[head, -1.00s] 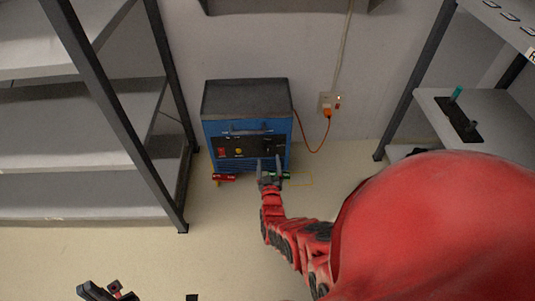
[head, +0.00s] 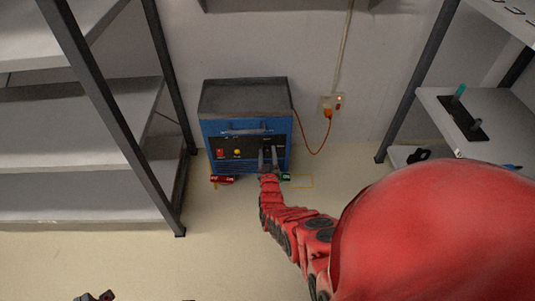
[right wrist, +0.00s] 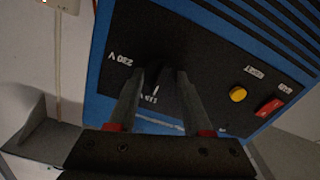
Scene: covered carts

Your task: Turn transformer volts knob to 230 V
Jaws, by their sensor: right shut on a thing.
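The transformer (head: 215,135) is a blue box with a black front panel, standing on the floor against the wall. My right gripper (head: 268,152) reaches its front panel at the right side. In the right wrist view my fingers (right wrist: 155,80) are shut on the dark volts knob (right wrist: 154,72), one on each side. The label 230 V (right wrist: 123,60) and a partly covered label, seemingly 115 V (right wrist: 148,99), show near the knob. The knob's pointer is too dark to read. A part of my left gripper (head: 98,297) shows at the bottom edge; its jaws cannot be made out.
A yellow button (right wrist: 238,94) and a red switch (right wrist: 269,107) are on the same panel. An orange cord runs to a wall outlet (head: 331,102). Shelves stand left (head: 75,150) and right (head: 430,100). Red (head: 222,179) and green (head: 286,176) items lie near the transformer's base.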

